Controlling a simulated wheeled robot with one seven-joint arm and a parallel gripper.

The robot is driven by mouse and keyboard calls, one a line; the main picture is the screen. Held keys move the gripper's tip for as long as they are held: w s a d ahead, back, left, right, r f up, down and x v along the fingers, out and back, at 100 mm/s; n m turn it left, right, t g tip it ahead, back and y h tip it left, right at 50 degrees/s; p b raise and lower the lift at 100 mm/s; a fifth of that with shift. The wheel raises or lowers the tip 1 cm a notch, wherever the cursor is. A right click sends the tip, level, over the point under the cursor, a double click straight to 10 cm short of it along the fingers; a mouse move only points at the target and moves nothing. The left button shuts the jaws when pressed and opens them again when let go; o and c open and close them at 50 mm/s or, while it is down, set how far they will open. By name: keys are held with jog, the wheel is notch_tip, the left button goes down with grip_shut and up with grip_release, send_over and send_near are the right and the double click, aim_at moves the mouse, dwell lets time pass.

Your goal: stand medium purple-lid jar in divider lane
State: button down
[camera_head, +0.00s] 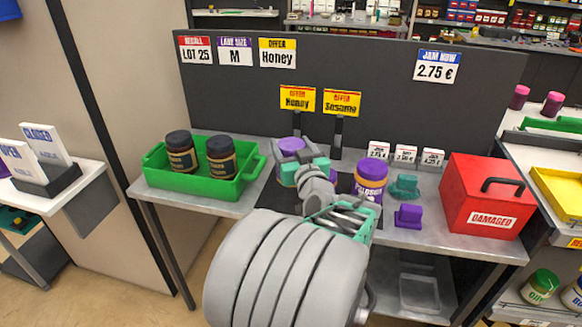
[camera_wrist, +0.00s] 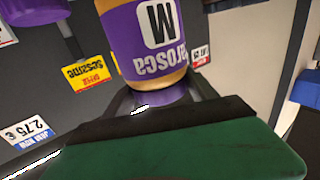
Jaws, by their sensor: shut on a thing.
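The jar in my gripper (camera_head: 308,172) has a purple lid (camera_head: 291,144) and, in the wrist view, a purple label with a large M (camera_wrist: 158,38). My gripper (camera_wrist: 168,100) is shut on the lid end of this jar. The wrist view is upside down, and the jar looks roughly upright. In the head view my arm hides its lower part, so I cannot tell whether its base touches the table. A second purple-lid jar (camera_head: 370,178) stands to the right on the table. Dark posts with yellow Honey (camera_head: 297,97) and Sesame (camera_head: 342,102) cards stand behind; my arm hides the lane floor.
A green tray (camera_head: 207,187) with two dark-lidded jars stands left on the grey table (camera_head: 400,238). Small teal (camera_head: 404,187) and purple (camera_head: 408,216) blocks, price cards (camera_head: 405,155) and a red Damaged box (camera_head: 484,195) are on the right. A dark back panel (camera_head: 370,60) rises behind.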

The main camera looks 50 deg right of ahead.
jog(key=w+d+f, duration=0.3)
jog(key=w+f, duration=0.2)
jog(key=f, duration=0.4)
jog(key=shift+w+d+f, duration=0.35)
jog(key=shift+w, duration=0.05)
jog(key=shift+f, duration=0.1)
jog(key=shift+f, duration=0.1)
jog(key=shift+c, duration=1.3)
grip_release()
